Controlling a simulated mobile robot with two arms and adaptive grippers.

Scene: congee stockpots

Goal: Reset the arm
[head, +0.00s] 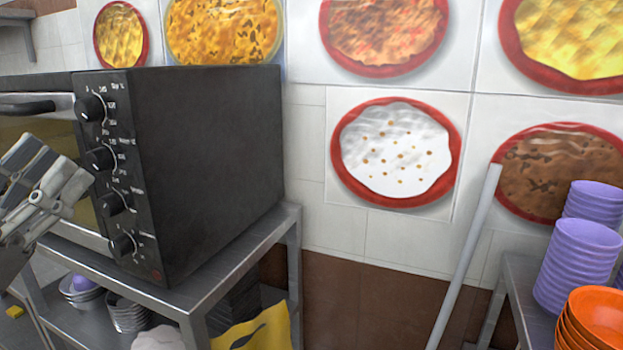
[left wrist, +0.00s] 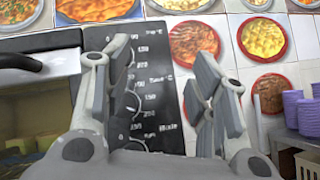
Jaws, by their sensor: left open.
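My left gripper (head: 52,182) comes in from the left edge of the head view, in front of the black oven (head: 215,165) and close to its column of knobs. In the left wrist view, the two fingers of my left gripper (left wrist: 158,85) stand apart with nothing between them. The oven's printed control panel (left wrist: 150,95) shows behind and between the fingers. The oven's dark handle (head: 28,108) is above the gripper in the head view. My right gripper does not show in either view.
The oven stands on a metal shelf table (head: 200,285) with bowls (head: 82,290) below. At right are stacked purple bowls (head: 577,262) and orange bowls (head: 598,318). A slanted grey pole (head: 466,255) stands between. Food pictures cover the tiled wall (head: 308,150).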

